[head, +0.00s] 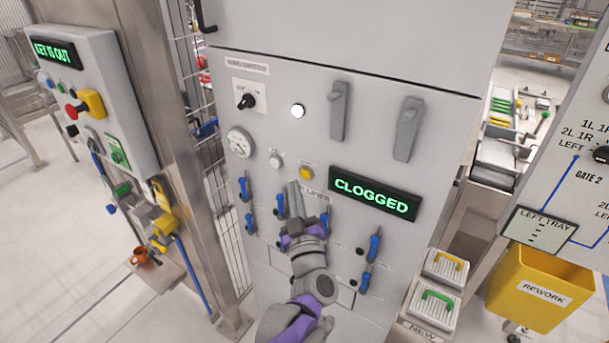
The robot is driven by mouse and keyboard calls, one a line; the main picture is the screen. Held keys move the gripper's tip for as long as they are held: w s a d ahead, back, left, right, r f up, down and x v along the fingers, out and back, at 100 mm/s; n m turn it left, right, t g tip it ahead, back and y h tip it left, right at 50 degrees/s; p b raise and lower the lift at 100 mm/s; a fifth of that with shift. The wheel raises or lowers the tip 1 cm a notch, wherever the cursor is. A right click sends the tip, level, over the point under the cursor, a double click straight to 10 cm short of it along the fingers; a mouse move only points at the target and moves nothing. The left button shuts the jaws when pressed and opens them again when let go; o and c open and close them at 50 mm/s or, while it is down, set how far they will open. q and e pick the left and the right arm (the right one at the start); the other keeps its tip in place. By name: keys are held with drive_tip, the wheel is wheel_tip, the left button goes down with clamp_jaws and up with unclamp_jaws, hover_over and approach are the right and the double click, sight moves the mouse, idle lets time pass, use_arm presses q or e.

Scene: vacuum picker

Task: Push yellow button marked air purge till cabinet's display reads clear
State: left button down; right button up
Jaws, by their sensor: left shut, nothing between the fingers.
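The grey cabinet (440,125) fills the middle of the head view. Its black display (374,193) reads CLOGGED in green letters. A small yellow button (306,173) sits on the cabinet front, left of the display; the label by it is too small to read. My left gripper (294,188) is shut and empty, its fingertips just below and slightly left of the yellow button. I cannot tell whether the tips touch the cabinet. The gripper hides part of a label and some of the panel below. My right gripper is not in view.
A white button (275,160), a gauge (240,142), a white lamp (297,111) and two grey handles (339,110) surround the button. Several blue valve levers (375,245) stick out lower down. A yellow REWORK bin (540,286) stands at right.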

use_arm(q)
drive_tip(key=s+a, duration=0.2)
drive_tip(key=s, duration=0.1)
drive_tip(key=shift+a, duration=0.1)
idle(0.6)
drive_tip(key=s+a+f+m+g+h+p, duration=0.1)
drive_tip(key=s+a+f+m+g, duration=0.1)
drive_tip(key=s+a+f+g, duration=0.3)
drive_tip(key=s+a+f+m+g+p, duration=0.2)
drive_tip(key=s+a+f+g, duration=0.3)
drive_tip(key=s, duration=0.8)
drive_tip(key=s+a+f+m+g+h+p, duration=0.1)
drive_tip(key=s+a+f+m+g, duration=0.2)
drive_tip(key=s+a+f+g, duration=0.2)
drive_tip(key=s+a, duration=0.2)
drive_tip(key=s, duration=0.1)
drive_tip(key=shift+s+g+h+p, duration=0.3)
drive_tip(key=shift+s+g+p, duration=0.05)
drive_tip(key=shift+s+g, duration=0.05)
drive_tip(key=shift+a, duration=0.1)
